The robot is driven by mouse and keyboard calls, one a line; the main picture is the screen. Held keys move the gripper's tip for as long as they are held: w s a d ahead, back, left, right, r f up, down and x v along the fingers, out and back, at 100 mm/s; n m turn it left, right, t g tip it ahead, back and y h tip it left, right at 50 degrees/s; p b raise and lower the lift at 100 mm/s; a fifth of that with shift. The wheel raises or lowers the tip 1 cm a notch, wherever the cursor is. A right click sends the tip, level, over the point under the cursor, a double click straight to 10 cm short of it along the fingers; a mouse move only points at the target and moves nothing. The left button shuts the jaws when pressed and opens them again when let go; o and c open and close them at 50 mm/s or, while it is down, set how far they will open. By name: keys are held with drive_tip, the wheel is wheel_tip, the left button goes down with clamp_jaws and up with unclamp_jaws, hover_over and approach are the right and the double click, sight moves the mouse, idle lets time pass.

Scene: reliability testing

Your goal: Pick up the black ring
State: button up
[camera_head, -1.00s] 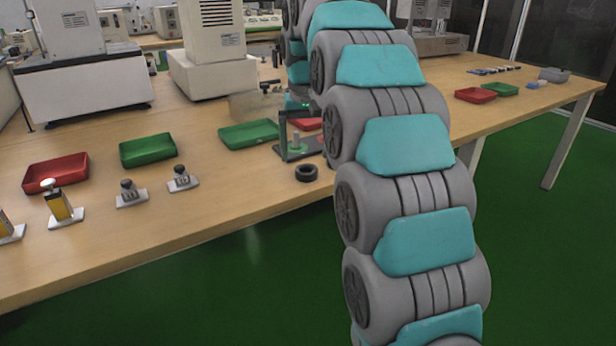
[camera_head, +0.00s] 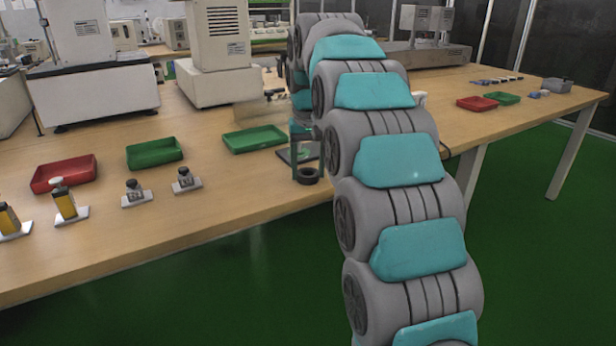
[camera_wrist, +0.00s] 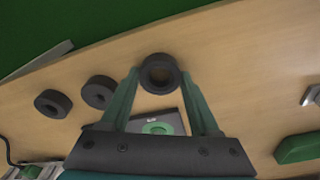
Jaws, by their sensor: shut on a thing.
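The black ring (camera_wrist: 160,90) lies between the tips of my gripper's two green fingers in the wrist view. My gripper (camera_wrist: 160,76) is shut on it, with a finger on each side. In the head view the black ring (camera_head: 307,178) is at the table's front edge area, just left of my arm, partly covered by my gripper (camera_head: 306,168). The ring looks to be at the table surface; I cannot tell whether it is lifted. Two more black rings, one nearer (camera_wrist: 98,92) and one farther (camera_wrist: 53,104), lie to the left in the wrist view.
A dark plate with a green ring (camera_wrist: 157,128) sits beneath my gripper. Green trays (camera_head: 254,139) (camera_head: 154,153) and a red tray (camera_head: 64,174) stand on the table (camera_head: 200,225), with small metal-based parts (camera_head: 186,181) before them. My arm hides part of the tabletop.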

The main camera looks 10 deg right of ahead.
drive_tip(key=c, duration=0.6)
